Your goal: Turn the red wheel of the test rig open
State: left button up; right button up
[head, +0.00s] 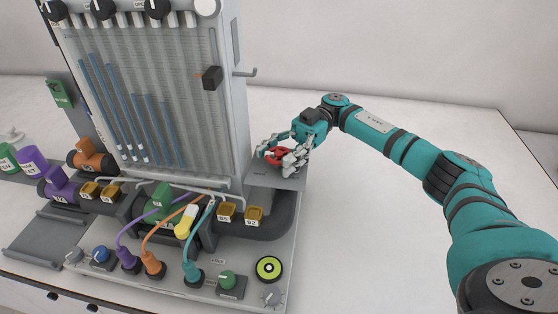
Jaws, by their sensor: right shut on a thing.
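The test rig (225,284) stands on the white table at the left, with a tall manometer board (160,90) showing several blue columns. The red wheel (270,156) is at the rig's right side, low beside the board. My right gripper (283,158) is shut on the red wheel, its grey fingers around it and hiding part of it. The wheel's turned position cannot be read from here. My left gripper is not in view.
A hook (245,72) juts from the board's right edge. The white table (390,230) is clear to the right.

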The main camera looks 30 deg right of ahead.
aim_at(278, 153)
jog(key=shift+n+g+h+b, duration=0.75)
jog(key=shift+n+g, duration=0.25)
jog(key=shift+g, duration=0.4)
jog(key=o, duration=1.2)
notch_tip(278, 153, up, 10)
jog(key=shift+r, duration=0.1)
